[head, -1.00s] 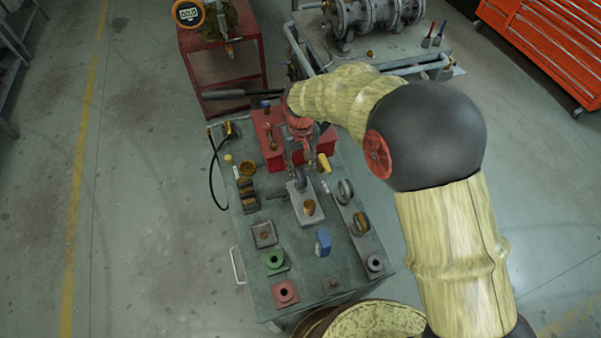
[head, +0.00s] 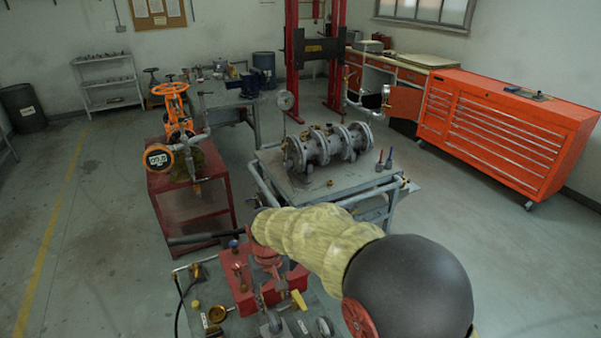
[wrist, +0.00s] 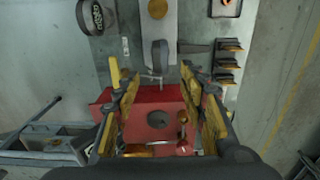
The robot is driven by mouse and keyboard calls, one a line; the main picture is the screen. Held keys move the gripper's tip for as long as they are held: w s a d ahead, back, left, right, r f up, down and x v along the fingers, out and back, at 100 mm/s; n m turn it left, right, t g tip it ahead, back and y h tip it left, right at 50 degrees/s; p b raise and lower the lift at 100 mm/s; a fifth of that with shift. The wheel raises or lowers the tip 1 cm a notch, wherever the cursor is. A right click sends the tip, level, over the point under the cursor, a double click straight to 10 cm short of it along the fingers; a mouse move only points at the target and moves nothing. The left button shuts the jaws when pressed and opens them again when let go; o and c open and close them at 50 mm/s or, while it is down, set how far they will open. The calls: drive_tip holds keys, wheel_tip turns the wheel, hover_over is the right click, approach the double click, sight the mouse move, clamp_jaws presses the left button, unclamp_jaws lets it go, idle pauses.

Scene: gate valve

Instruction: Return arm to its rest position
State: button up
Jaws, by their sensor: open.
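My arm (head: 315,238) reaches out from the lower right of the head view, over the tool table (head: 208,284). My gripper (wrist: 160,80) is open in the wrist view, its two fingers spread apart with nothing seen held between them. It points down over a red block (wrist: 150,120) with a dark round hole. The block also shows in the head view (head: 237,277), partly hidden by the arm. I cannot tell the exact height of the fingers above it.
A grey cart (head: 340,187) with a flanged valve body (head: 325,146) stands close behind the arm. A red stand (head: 188,207) with an orange-wheeled valve (head: 172,105) is at left. An orange tool cabinet (head: 505,125) is at right. Open floor lies left (head: 95,240) and lower right.

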drive_tip(key=shift+s+d+f, duration=0.4)
drive_tip(key=shift+s+f, duration=0.05)
drive_tip(key=shift+s, duration=0.2)
drive_tip(key=shift+s+d+f, duration=0.4)
drive_tip(key=shift+s+f, duration=0.05)
drive_tip(key=shift+s, duration=0.15)
drive_tip(key=s+d+r+m+t, duration=0.2)
drive_tip(key=s+d+r, duration=0.4)
drive_tip(key=d, duration=0.3)
drive_tip(key=s+d+r+m+t, duration=0.1)
drive_tip(key=s+d+r+m, duration=0.1)
drive_tip(key=s+d+r, duration=0.4)
drive_tip(key=s+d+r+m+t+b, duration=0.1)
drive_tip(key=s+d+r, duration=0.5)
drive_tip(key=d, duration=0.8)
wheel_tip(320, 180, up, 4)
drive_tip(key=shift+s+d+f+m+t, duration=0.15)
drive_tip(key=shift+s+m+t, duration=0.25)
drive_tip(key=shift+m+t, duration=0.35)
